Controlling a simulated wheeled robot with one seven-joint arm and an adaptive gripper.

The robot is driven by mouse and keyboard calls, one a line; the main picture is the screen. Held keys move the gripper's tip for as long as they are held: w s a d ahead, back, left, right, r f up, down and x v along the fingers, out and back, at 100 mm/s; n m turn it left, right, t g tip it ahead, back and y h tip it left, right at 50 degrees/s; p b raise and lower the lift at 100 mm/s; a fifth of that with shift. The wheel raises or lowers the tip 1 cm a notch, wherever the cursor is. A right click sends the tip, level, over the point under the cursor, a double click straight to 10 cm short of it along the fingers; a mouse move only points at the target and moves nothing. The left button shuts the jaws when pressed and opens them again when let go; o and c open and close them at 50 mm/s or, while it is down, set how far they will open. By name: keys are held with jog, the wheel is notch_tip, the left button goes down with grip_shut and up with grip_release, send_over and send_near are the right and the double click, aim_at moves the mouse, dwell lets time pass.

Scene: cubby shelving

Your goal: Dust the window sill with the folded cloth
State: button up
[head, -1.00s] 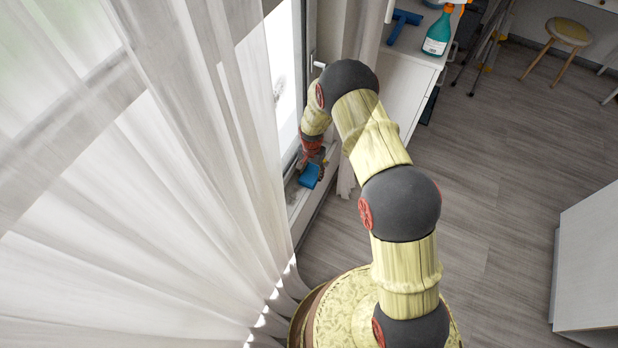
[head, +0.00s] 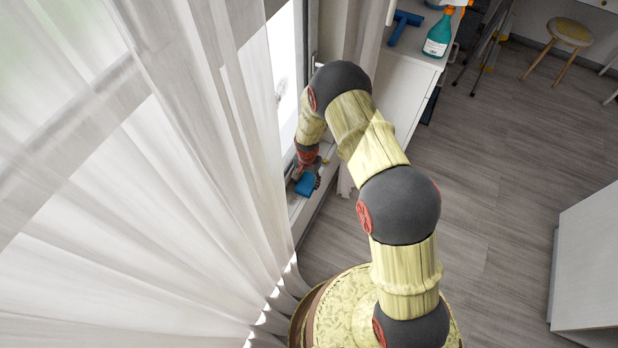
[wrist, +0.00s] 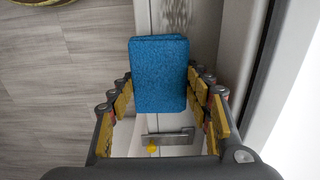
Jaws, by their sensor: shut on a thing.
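The folded cloth (head: 306,184) is a bright blue, thick rectangular pad. In the wrist view the cloth (wrist: 160,75) sits between the two fingers of my gripper (wrist: 162,92), which is shut on it. In the head view my gripper (head: 307,168) is low over the window sill (head: 295,204), beside the glass. The sill also shows beneath the cloth in the wrist view (wrist: 205,45), with a dark speckled smudge (wrist: 177,14) beyond the cloth. I cannot tell whether the cloth touches the sill.
A sheer white curtain (head: 150,200) hangs close at the left. A grey bar with a yellow knob (wrist: 165,139) shows below the cloth in the wrist view. A white cabinet (head: 405,90) beyond carries a teal spray bottle (head: 438,37) and a blue tool (head: 403,27).

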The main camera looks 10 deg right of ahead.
aim_at(304, 190)
jog(key=shift+s+a+r+p, duration=0.15)
jog(key=shift+s+a+p, duration=0.25)
jog(key=shift+s+a, duration=0.75)
jog(key=shift+s+a+f+p, duration=0.15)
jog(key=shift+s+a, duration=0.25)
jog(key=shift+s, duration=0.25)
jog(key=shift+s+a+p, duration=0.1)
jog(key=shift+s+a, duration=0.25)
jog(key=shift+s, duration=0.25)
jog(key=shift+s+a+f+p, duration=0.15)
jog(key=shift+s+a, duration=0.25)
jog(key=shift+s, duration=0.25)
